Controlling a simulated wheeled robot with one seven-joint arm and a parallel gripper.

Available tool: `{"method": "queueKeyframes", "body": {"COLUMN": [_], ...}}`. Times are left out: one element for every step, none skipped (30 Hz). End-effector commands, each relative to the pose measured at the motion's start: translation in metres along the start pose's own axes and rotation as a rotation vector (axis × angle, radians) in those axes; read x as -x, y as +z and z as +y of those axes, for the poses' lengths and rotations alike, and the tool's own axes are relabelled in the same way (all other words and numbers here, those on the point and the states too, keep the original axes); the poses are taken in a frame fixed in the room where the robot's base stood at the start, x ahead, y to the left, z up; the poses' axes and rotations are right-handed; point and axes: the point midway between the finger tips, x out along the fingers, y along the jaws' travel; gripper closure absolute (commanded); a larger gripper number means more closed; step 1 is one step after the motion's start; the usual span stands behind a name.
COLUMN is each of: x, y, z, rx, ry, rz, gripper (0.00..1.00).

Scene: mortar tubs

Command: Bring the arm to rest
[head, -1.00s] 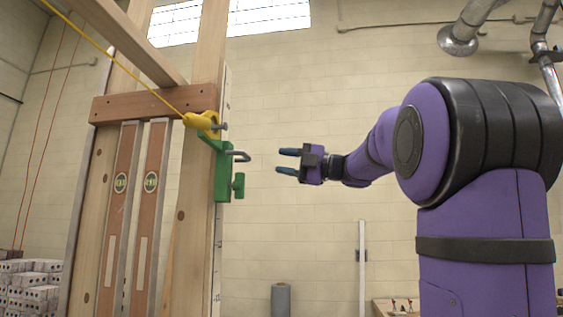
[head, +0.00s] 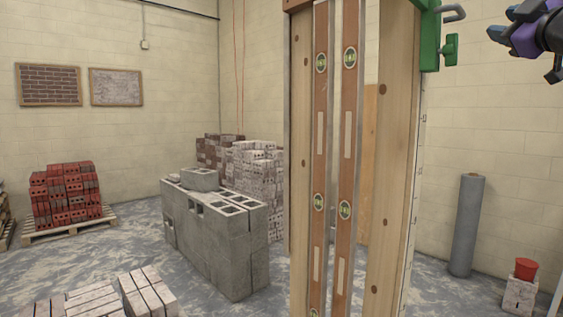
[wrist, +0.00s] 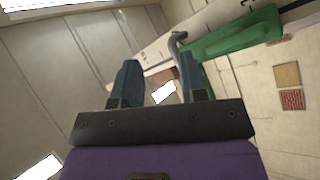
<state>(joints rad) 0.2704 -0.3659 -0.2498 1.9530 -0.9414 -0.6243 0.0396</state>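My gripper (head: 524,52) is at the top right of the head view, partly cut off by the edge. In the wrist view its two dark blue fingers (wrist: 161,78) stand apart with nothing between them, so it is open and empty. A green clamp (head: 430,42) with a grey hook is fixed to the wooden post, left of my gripper and apart from it. The clamp also shows in the wrist view (wrist: 232,38), beyond the fingers. Most of my arm is outside the head view.
A wooden frame (head: 390,190) with two long spirit levels (head: 320,150) stands upright in the middle. Grey blocks (head: 238,255) and a red brick pallet (head: 70,223) are to the left.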

Motion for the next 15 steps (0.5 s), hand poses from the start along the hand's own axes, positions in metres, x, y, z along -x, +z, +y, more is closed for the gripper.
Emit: {"method": "queueKeyframes", "body": {"x": [0.008, 0.013, 0.019, 0.026, 0.032, 0.042, 0.051, 0.059, 0.072, 0.082, 0.093, 0.109, 0.121, 0.135, 0.153], "y": [0.004, 0.007, 0.012, 0.017, 0.021, 0.025, 0.030, 0.033, 0.037, 0.040, 0.043, 0.045, 0.047, 0.048, 0.049], "z": [-0.013, -0.021, -0.032, -0.042, -0.052, -0.067, -0.079, -0.091, -0.108, -0.121, -0.135, -0.154, -0.168, -0.182, -0.202], "rx": [-0.059, -0.096, -0.145, -0.181, -0.216, -0.263, -0.298, -0.332, -0.374, -0.406, -0.436, -0.476, -0.503, -0.530, -0.562], "ry": [0.004, 0.006, 0.004, 0.000, -0.008, -0.022, -0.034, -0.049, -0.074, -0.094, -0.117, -0.150, -0.178, -0.208, -0.250], "rz": [-0.065, -0.110, -0.171, -0.219, -0.268, -0.331, -0.380, -0.430, -0.495, -0.546, -0.597, -0.663, -0.716, -0.766, -0.834], "gripper": [0.61, 0.61, 0.61, 0.61, 0.61, 0.61, 0.61, 0.61, 0.61, 0.61, 0.61, 0.61, 0.61, 0.61, 0.61]}}
